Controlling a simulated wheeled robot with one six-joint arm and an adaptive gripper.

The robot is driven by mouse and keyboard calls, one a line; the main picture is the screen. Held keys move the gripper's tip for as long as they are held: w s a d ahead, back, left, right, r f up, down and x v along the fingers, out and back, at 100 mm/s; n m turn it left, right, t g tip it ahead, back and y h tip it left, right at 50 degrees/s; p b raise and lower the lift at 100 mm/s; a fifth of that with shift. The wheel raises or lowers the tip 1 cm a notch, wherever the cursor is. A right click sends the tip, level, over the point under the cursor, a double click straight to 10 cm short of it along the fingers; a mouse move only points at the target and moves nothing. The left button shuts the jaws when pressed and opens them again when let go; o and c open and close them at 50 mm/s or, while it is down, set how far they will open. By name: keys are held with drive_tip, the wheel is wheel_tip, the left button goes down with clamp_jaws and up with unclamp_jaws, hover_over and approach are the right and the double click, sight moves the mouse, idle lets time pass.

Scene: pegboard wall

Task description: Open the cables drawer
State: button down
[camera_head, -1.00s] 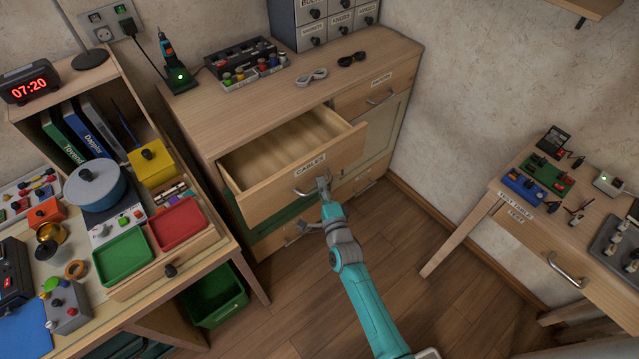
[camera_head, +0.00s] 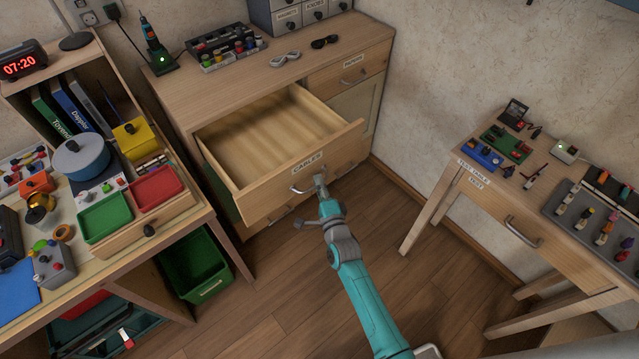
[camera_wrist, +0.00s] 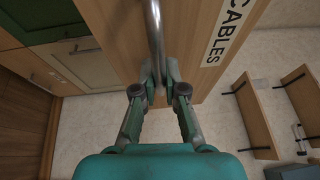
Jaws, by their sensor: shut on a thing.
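The cables drawer (camera_head: 335,154), labelled CABLES, is pulled well out of the wooden cabinet, and its inside looks empty. Its metal bar handle (camera_wrist: 155,35) is on the front below the label. My gripper (camera_head: 320,182) is shut on this handle at the drawer's front. In the wrist view my gripper (camera_wrist: 159,75) has its two fingers on either side of the bar. The CABLES label (camera_wrist: 228,32) shows to the right of the handle there. My fingers partly hide the handle in the head view.
The cabinet top (camera_head: 200,90) holds a parts tray (camera_head: 225,45), glasses and a screwdriver on a charger. A workbench with red and green trays (camera_head: 105,217) stands at left, a test table (camera_head: 470,185) at right. Open wooden floor (camera_head: 270,280) lies before the drawer.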

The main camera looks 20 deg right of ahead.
drive_tip(key=c, duration=1.2)
unclamp_jaws()
drive_tip(key=s, duration=0.8)
drive_tip(key=s+a+f, duration=0.1)
drive_tip(key=s, duration=0.3)
drive_tip(key=s+r+n+g+y, duration=0.15)
drive_tip(key=s+n, duration=0.35)
drive_tip(key=s, duration=0.7)
drive_tip(key=s+r+n+g+h, duration=0.1)
drive_tip(key=s+r+n, duration=0.3)
drive_tip(key=s, duration=0.8)
drive_tip(key=s+r+n, duration=0.3)
drive_tip(key=s, duration=0.1)
drive_tip(key=s+r+n+g, duration=0.1)
drive_tip(key=s+r+n, duration=0.3)
drive_tip(key=s, duration=0.1)
drive_tip(key=s+a+r+n+y, duration=0.1)
drive_tip(key=s+r+n, duration=0.2)
drive_tip(key=s, duration=0.1)
drive_tip(key=shift+s+a+r+g, duration=0.1)
drive_tip(key=shift+s+r+g, duration=0.05)
drive_tip(key=shift+r+g, duration=0.15)
